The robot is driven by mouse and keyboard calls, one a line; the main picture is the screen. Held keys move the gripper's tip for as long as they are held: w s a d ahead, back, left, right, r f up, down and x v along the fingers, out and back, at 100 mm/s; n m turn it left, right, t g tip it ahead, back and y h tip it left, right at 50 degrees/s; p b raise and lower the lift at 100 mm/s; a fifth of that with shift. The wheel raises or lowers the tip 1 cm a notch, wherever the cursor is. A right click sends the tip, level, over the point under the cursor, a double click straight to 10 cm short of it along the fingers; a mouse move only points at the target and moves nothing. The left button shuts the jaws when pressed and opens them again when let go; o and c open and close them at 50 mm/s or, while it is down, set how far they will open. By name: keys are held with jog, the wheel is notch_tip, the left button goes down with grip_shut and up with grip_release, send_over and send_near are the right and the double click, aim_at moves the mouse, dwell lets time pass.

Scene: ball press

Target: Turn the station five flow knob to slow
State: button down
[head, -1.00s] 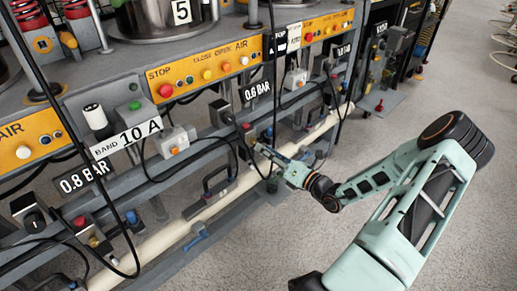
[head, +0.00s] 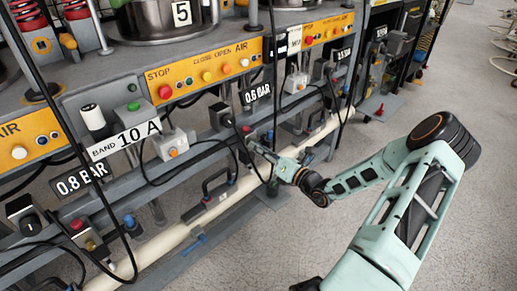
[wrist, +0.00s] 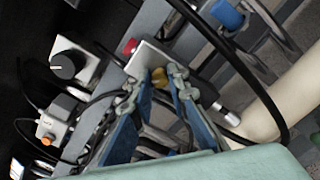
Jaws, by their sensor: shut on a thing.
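The station with the "5" plate (head: 182,13) has a small valve block below its panel, with a red button (head: 246,129). In the wrist view the block (wrist: 149,58) carries a red button (wrist: 130,46) and a brass-yellow knob (wrist: 160,77), which I take for the flow knob. My gripper (head: 252,147) is at this block, its fingers coming in from the lower right. In the wrist view my gripper (wrist: 160,74) has its fingertips on either side of the brass knob, shut on it. The fingers partly hide the knob, and no slow mark is readable.
A black knob with a white line (wrist: 68,65) sits on a box beside the block. A grey box with an orange button (wrist: 52,128) is near it. Black cables hang close to the gripper. A cream pipe (head: 236,193) runs below.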

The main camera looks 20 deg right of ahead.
jog(key=shift+n+p, duration=0.3)
jog(key=shift+f+n+p, duration=0.1)
jog(key=shift+n+p, duration=2.25)
jog(key=shift+n, duration=6.95)
jog(key=c, duration=1.8)
grip_release()
jog(key=shift+c, duration=0.2)
jog(key=shift+s, duration=0.1)
